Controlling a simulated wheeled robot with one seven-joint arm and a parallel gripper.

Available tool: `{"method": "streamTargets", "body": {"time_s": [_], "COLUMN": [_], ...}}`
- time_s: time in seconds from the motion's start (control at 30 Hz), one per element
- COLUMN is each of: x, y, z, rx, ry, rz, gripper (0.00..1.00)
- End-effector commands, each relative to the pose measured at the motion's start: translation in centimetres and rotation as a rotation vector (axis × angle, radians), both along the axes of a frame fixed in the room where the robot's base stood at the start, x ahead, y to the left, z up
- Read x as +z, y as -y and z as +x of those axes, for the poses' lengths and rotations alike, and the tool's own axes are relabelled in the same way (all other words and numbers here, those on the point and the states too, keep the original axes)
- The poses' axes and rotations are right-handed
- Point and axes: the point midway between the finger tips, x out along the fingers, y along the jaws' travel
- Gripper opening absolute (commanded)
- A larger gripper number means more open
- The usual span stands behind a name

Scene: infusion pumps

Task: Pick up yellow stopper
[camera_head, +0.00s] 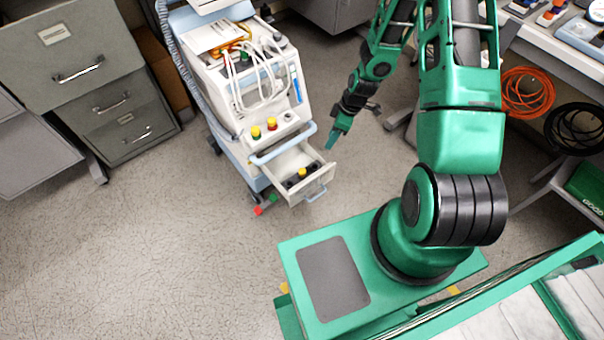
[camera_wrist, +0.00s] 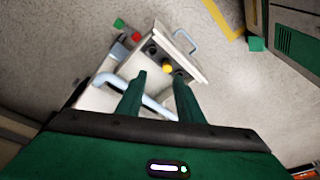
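A yellow stopper (camera_head: 302,172) stands among dark round pieces in the open drawer (camera_head: 319,186) of the pump cart. It also shows in the wrist view (camera_wrist: 167,68), just beyond and between my fingertips. In the head view my gripper (camera_head: 333,140) is above and right of the drawer, apart from the stopper.
The cart (camera_head: 245,85) carries white tubes and a blue handle bar (camera_head: 284,143) behind the drawer. Filing cabinets (camera_head: 75,60) stand at the left. A bench with orange (camera_head: 527,92) and black cable coils is at the right. Floor in front of the drawer is clear.

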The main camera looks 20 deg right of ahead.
Motion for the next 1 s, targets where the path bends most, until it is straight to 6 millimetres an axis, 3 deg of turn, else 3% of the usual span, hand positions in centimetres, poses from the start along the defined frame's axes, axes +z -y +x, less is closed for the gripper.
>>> {"method": "streamTargets", "body": {"time_s": [0.03,0.1,0.3,0.8,1.0], "x": [-2.0,-4.1,-8.2,-13.6,-14.7], "y": [-1.0,-2.3,-5.0,-7.4,-7.8], "z": [-0.1,0.0,0.1,0.8,1.1], "rx": [0.027,0.066,0.135,0.157,0.156], "ry": [0.009,0.032,0.088,0.109,0.111], "rz": [0.022,0.047,0.091,0.104,0.103], "gripper": [0.34,0.34,0.34,0.34,0.34]}}
